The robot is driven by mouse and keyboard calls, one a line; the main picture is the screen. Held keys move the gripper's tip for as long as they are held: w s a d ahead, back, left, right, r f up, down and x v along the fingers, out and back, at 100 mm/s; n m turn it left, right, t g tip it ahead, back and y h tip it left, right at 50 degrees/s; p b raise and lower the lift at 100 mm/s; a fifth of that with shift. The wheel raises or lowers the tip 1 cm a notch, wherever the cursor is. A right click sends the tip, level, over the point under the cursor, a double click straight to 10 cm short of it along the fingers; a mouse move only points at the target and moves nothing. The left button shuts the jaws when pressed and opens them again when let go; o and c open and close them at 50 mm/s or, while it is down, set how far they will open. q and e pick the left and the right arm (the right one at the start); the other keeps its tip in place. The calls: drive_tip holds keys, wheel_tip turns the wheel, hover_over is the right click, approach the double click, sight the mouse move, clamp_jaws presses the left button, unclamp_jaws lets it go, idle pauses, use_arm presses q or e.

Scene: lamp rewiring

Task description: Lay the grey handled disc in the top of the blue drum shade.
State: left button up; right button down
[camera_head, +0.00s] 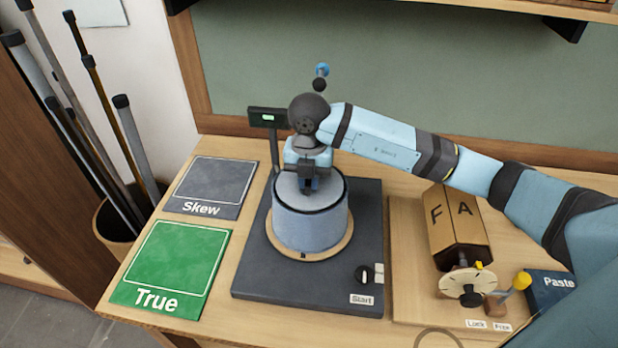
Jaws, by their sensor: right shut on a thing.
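The blue drum shade (312,234) stands upright on a round wooden turntable (340,246) on a dark base. The grey handled disc (325,195) shows at the shade's top, inside its dark rim, and looks about level. Whether it rests on the shade or hangs just inside the rim I cannot tell. My right gripper (309,184) points straight down over the middle of the disc, shut on its handle. The fingers hide the handle and the far part of the disc. My left gripper is out of view.
The dark base (270,278) carries a Start knob and a small display (267,117) on a post. Green True (172,262) and grey Skew (207,187) mats lie left. A wooden F/A block (453,225), dial (467,285) and Paste box (553,290) stand right, under my arm.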

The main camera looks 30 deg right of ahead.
drive_tip(key=shift+f, duration=0.15)
drive_tip(key=c, duration=0.6)
unclamp_jaws()
drive_tip(key=shift+o, duration=0.2)
drive_tip(key=shift+r+p, duration=2.25)
drive_tip(key=shift+r, duration=1.8)
